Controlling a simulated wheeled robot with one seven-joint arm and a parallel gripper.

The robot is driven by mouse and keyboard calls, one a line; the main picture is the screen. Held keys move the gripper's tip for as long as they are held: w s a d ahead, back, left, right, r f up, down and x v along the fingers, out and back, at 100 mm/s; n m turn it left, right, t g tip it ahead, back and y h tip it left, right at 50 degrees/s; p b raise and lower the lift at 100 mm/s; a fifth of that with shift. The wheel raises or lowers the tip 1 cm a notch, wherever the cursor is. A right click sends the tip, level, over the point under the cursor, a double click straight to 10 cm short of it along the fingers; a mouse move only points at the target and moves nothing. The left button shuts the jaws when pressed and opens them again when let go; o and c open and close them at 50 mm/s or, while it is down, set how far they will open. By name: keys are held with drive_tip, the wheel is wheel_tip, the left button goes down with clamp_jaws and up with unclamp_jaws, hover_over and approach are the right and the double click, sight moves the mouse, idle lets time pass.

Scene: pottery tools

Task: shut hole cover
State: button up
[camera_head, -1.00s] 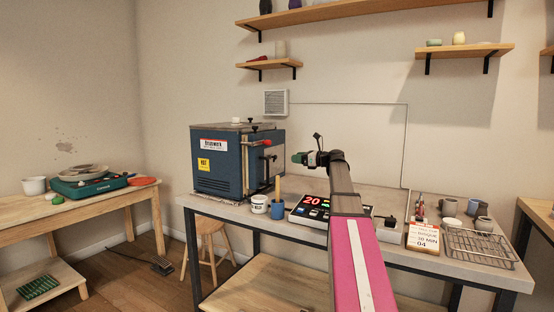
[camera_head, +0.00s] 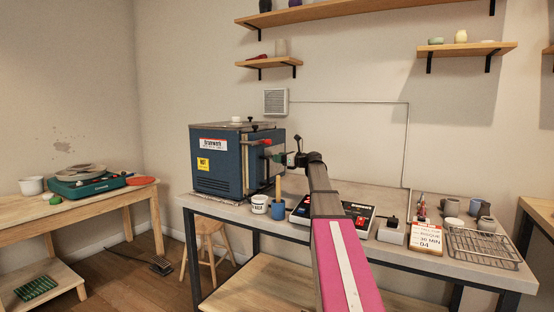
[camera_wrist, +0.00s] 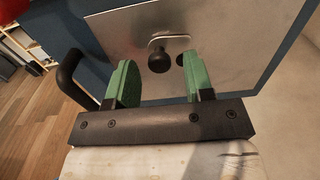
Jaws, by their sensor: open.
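The blue kiln (camera_head: 218,178) stands at the left end of the workbench. In the wrist view its bare metal door plate (camera_wrist: 225,35) fills the upper middle. The hole cover (camera_wrist: 159,60) is a small metal piece with a round black knob. A dark round hole (camera_wrist: 180,60) shows to the right of the knob, partly behind my right finger, so it looks uncovered. My gripper (camera_wrist: 156,75) is open, its green fingers on either side of the knob; contact cannot be told. In the head view my gripper (camera_head: 283,160) is beside the kiln's right face, and the cover cannot be made out.
A black handle (camera_wrist: 70,70) sticks out at left in the wrist view. A red-ended lever (camera_head: 264,142) juts from the kiln. A white cup (camera_head: 259,205), a blue cup (camera_head: 278,210) and a control box (camera_head: 352,215) stand on the bench below my arm.

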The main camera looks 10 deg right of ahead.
drive_tip(key=shift+x, duration=0.8)
drive_tip(key=shift+s, duration=0.1)
clamp_jaws()
drive_tip(key=shift+w+d+f+n, duration=0.35)
drive_tip(key=shift+f+n, duration=0.05)
drive_tip(key=shift+n, duration=2.4)
drive_tip(key=shift+w+d+f+n, duration=0.3)
drive_tip(key=shift+f+n, duration=0.1)
drive_tip(key=shift+n, duration=2.4)
drive_tip(key=shift+w+d+f+n, duration=0.35)
drive_tip(key=shift+f+n, duration=0.05)
drive_tip(key=shift+n, duration=2.4)
